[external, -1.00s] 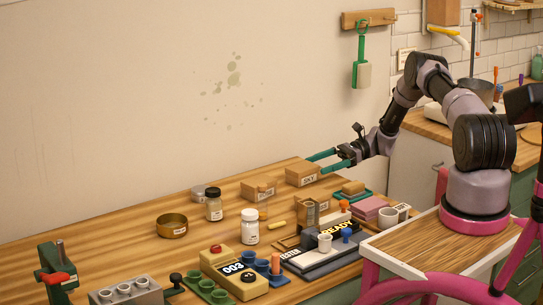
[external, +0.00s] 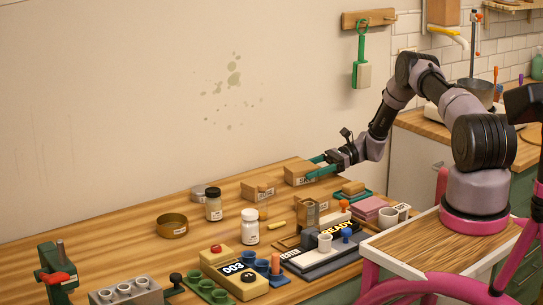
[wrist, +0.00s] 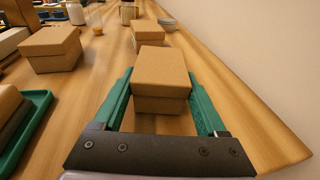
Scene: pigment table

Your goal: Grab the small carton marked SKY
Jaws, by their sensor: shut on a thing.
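The small carton marked SKY (external: 297,178) is a plain brown lidded box on the table near the wall; its label is partly covered in the external view. My gripper (external: 318,166) is low at the carton, with its green fingers on either side. In the wrist view the carton (wrist: 160,75) sits between the two fingers of my gripper (wrist: 161,85), which is shut on it. The carton looks upright and I cannot see any gap under it.
A similar carton (external: 257,190) stands to the left along the wall, and another brown carton (wrist: 50,50) is on the left in the wrist view. A green tray (wrist: 22,135) lies nearby on that side. Jars and a round tin (external: 172,227) stand farther left.

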